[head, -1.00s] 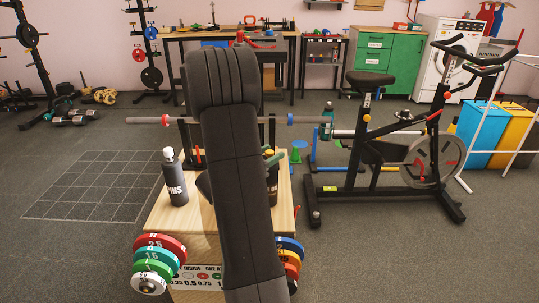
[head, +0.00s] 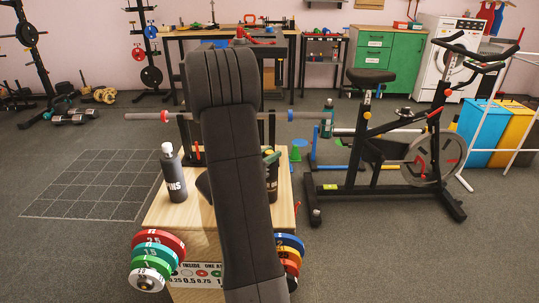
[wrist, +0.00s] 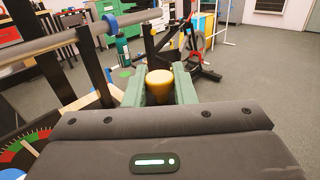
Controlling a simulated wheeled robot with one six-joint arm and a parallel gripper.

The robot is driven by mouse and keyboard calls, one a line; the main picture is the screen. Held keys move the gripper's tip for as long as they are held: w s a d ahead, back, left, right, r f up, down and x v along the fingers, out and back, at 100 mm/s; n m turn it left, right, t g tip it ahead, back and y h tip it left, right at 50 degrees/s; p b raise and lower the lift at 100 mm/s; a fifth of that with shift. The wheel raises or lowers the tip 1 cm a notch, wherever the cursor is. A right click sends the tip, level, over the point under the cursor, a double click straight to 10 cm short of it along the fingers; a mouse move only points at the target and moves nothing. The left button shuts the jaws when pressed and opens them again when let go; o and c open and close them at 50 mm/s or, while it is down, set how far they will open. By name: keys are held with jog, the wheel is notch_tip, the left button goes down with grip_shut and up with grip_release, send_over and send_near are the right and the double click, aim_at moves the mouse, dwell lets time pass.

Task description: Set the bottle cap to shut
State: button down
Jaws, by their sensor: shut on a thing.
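In the wrist view, the green jaws of my gripper (wrist: 160,88) are closed around a short round yellow cap (wrist: 160,77), one jaw on each side. The rest of what the cap belongs to is hidden. In the head view, my arm covers most of this spot. A dark bottle with pale lettering (head: 271,185) shows at the arm's right edge, with a green jaw above it. A second dark bottle (head: 175,180) with a white cap (head: 167,148) stands upright on the wooden box top, left of my arm and apart from it.
A barbell (head: 150,116) lies across a rack behind the bottles. Coloured weight plates (head: 158,245) stick out at the front left of the wooden box (head: 205,222). An exercise bike (head: 385,150) stands at right. Open floor lies at left.

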jog(key=shift+f, duration=0.15)
jog(key=c, duration=1.2)
grip_release()
jog(key=shift+s+a, duration=0.1)
jog(key=shift+s+a, duration=0.15)
jog(key=shift+a, duration=0.1)
jog(key=p+v, duration=0.1)
jog(key=v, duration=1.2)
jog(key=shift+d, duration=0.1)
jog(key=b+x, duration=0.1)
jog(key=x, duration=1.2)
jog(key=shift+w+d, duration=0.25)
jog(key=shift+w, duration=0.05)
jog(key=shift+s+a, duration=0.1)
